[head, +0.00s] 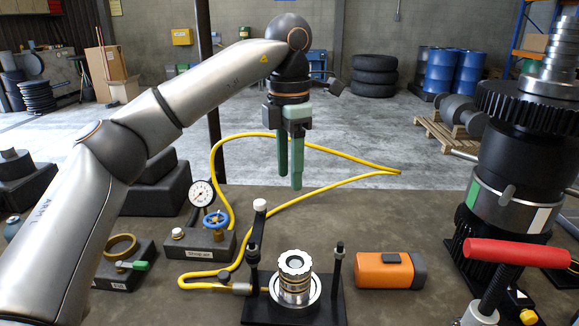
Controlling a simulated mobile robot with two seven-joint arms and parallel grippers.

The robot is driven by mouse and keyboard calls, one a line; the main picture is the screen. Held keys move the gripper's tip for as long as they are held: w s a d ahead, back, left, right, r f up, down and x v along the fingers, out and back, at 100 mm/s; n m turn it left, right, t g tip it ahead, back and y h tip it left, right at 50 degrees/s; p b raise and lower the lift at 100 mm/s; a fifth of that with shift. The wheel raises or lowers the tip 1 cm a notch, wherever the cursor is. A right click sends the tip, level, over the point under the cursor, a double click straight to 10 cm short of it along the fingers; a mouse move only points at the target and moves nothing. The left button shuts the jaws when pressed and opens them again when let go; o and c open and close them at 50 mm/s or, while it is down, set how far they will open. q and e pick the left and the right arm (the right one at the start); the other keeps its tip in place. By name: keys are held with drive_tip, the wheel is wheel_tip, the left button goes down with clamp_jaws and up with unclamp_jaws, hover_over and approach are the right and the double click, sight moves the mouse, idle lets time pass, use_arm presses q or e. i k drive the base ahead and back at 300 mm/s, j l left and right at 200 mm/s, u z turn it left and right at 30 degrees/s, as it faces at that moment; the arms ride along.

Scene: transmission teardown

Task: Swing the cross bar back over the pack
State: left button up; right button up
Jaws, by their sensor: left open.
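The pack (294,272) is a silver, ribbed cylinder standing upright in a round seat on a black base plate (322,310). A dark post stands on each side of it: the left post (253,257) and the right post (339,262). A dark bar with a white end (260,206), apparently the cross bar, reaches from the left post away toward the back. It does not span the pack, whose top is uncovered. My left gripper (291,182) has green fingers pointing down. It is open and empty, above and behind the pack, right of the white end. My right gripper is out of view.
A yellow hose (330,152) loops over the bench behind the fixture. A gauge block (204,243) stands left, an orange block (388,270) right. A tall gear stack (515,190) and a red handle (520,252) fill the right side. Bare bench (410,215) lies between.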

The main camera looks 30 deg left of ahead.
sight(259, 204)
drive_tip(key=k, duration=1)
